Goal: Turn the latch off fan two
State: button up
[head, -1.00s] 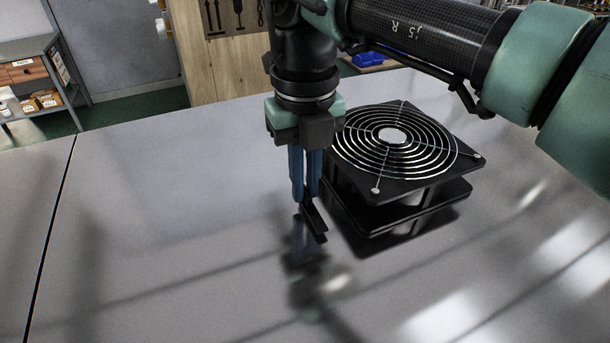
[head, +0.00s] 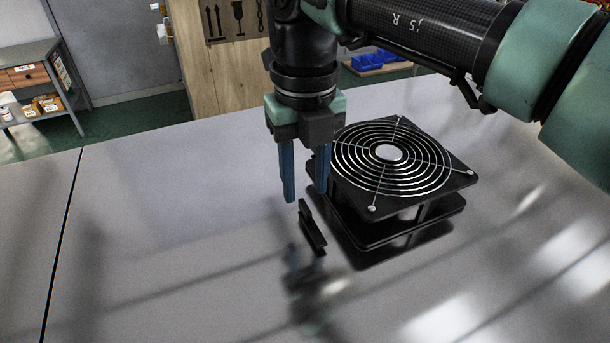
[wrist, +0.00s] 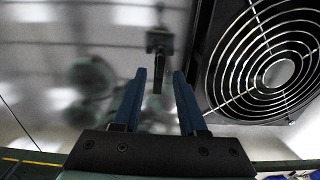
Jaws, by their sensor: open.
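The fan (head: 441,175) is a square black housing with a round wire guard on top, on the table; it also shows at the right in the wrist view (wrist: 222,62). No number is readable on it. A small black latch (head: 314,232) is beside the fan's left side; how it is attached is unclear. In the wrist view the latch (wrist: 159,42) is just beyond the fingertips. My gripper (head: 305,196) points down above the latch, its two blue fingers apart and empty. In the wrist view the gap between the fingers (wrist: 160,76) lines up with the latch.
The grey table (head: 170,230) is clear to the left and front, with a dark seam (head: 62,240) at the left. My arm reaches over the fan from the upper right.

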aim_at(305, 206)
notch_tip(305, 206, up, 10)
jog(key=p, duration=0.6)
jog(key=shift+f+p, duration=0.15)
jog(key=shift+p, duration=0.2)
